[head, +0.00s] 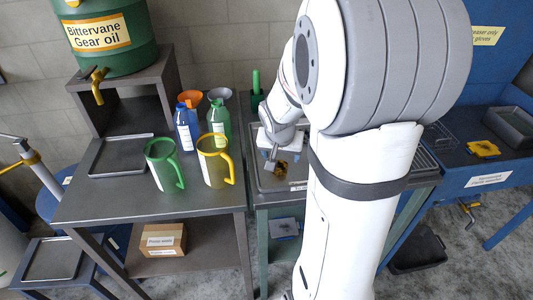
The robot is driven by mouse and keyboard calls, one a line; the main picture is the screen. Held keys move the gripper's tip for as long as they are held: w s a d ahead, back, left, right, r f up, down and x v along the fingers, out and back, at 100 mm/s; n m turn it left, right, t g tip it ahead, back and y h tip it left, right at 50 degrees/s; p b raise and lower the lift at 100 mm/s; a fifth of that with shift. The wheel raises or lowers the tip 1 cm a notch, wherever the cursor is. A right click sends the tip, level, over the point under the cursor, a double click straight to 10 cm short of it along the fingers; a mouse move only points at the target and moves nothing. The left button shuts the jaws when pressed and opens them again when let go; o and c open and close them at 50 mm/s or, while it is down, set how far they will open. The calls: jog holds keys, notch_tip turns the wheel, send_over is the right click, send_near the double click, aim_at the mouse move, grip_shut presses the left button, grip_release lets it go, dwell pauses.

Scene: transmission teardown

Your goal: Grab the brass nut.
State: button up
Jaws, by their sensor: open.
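My gripper (271,165) is small in the head view, pointing down over the metal tray (264,185) on the middle bench. It is open. A small brass-yellow and dark part (282,168) lies in the tray just right of the fingertips. It is too small to tell whether this is the brass nut or another part. I cannot tell whether the fingers touch it. My arm hides much of the tray's right side.
A green jug (163,165), a yellow jug (212,162) and blue and green bottles (186,128) stand on the left bench. A gear oil drum (108,38) with a brass tap sits on a stand. A blue bench (480,168) is at right.

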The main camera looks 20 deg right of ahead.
aim_at(279, 165)
jog(key=x, duration=0.7)
jog(key=shift+a+f, duration=0.2)
jog(key=shift+a, duration=0.05)
jog(key=shift+c, duration=0.4)
jog(key=shift+r, duration=0.1)
jog(key=c, duration=1.2)
